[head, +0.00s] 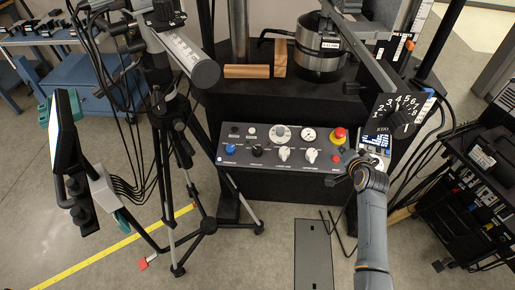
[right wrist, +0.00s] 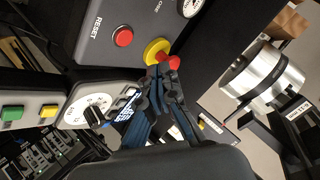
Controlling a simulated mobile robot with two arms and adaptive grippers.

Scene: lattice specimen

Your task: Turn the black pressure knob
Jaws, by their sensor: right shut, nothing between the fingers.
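A black knob (head: 257,151) sits on the sloped grey control panel (head: 232,172), between a blue knob (head: 230,149) and a white knob (head: 284,154); its label is too small to read. Another black knob (right wrist: 93,116) with a white scale is on a pale unit beside a small lit display in the right wrist view. My right gripper (head: 350,170) is at the panel's right end, apart from the panel's black knob. In the right wrist view the fingers (right wrist: 161,76) are closed and empty, in front of the red and yellow stop button (right wrist: 156,49). My left gripper is not in view.
A large numbered dial (head: 402,116) stands above right of the panel. A tripod (head: 205,225) stands left of the panel. A metal cylinder (head: 318,50) sits on the dark machine behind. A rack with cables (head: 475,170) is at the right. Floor in front is mostly clear.

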